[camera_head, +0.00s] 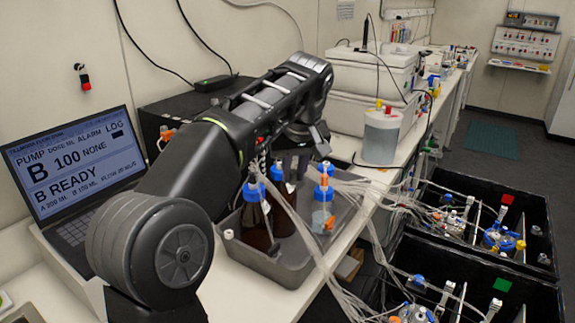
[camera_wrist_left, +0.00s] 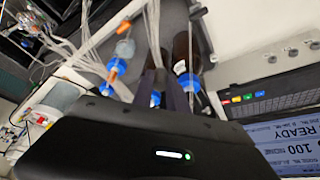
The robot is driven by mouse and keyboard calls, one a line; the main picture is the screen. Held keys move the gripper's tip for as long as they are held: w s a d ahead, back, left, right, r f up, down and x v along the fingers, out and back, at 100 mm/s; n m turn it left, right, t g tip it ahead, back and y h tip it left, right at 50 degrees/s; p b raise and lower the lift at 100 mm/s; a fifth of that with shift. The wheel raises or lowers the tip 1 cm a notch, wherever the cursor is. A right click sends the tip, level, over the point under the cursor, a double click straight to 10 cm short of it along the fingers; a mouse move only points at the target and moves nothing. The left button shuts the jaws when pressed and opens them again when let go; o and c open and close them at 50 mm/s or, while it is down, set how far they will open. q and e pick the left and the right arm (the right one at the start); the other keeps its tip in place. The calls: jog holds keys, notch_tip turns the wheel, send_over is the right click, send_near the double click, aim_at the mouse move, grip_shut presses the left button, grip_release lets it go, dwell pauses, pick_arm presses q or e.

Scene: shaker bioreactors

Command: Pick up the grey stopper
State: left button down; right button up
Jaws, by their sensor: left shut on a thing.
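My left gripper (camera_head: 263,165) reaches down over the grey tray (camera_head: 285,273), close to two brown bottles with blue caps. In the left wrist view its dark fingers (camera_wrist_left: 170,95) are close together, between the two blue caps. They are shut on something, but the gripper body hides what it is. I cannot clearly make out the grey stopper in either view. A small pale cap (camera_head: 228,234) shows at the tray's left rim; I cannot tell what it belongs to. My right gripper is not in view.
Brown bottles (camera_head: 254,222) and a clear bottle with a blue cap (camera_head: 322,214) stand in the tray. Clear tubes (camera_head: 330,270) run over its right side to black boxes (camera_head: 470,215). A laptop (camera_head: 75,165) stands left. A white vessel (camera_head: 381,137) stands behind.

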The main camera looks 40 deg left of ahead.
pick_arm(q)
jog(key=shift+s+d, duration=0.8)
jog(key=shift+d, duration=0.05)
jog(key=s+a+f+n+p, duration=0.1)
jog(key=s+a+f+n, duration=0.1)
jog(key=a, duration=0.3)
jog(key=s+a+f+n+g+p, duration=0.1)
jog(key=s+a+f+n+p, duration=0.1)
jog(key=a+f, duration=0.2)
jog(key=s+a+f+n+g+y+p, duration=0.1)
jog(key=s+a+f+n+p, duration=0.1)
jog(key=a, duration=0.4)
jog(key=shift+a+f, duration=0.15)
jog(key=shift+f, duration=0.4)
jog(key=shift+s, duration=0.1)
